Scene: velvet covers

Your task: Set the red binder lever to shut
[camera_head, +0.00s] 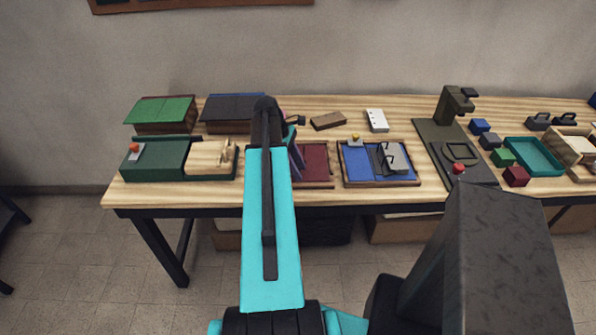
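The red binder (316,165) lies open on the table, just right of my forearm, with a maroon inside and a wooden rim. My forearm covers its left part, and I cannot make out its lever. My gripper is mostly hidden behind the forearm, around the red binder's left side. Narrow purple and dark parts show there, but I cannot tell whether the fingers are open or shut, or whether they touch the binder.
A blue binder (356,166) with dark rings and a yellow knob (355,138) lies close on the right. Further right stands a dark press (434,140) with a red knob. A green box (157,163) lies left. Small blocks and a teal tray (536,171) are far right.

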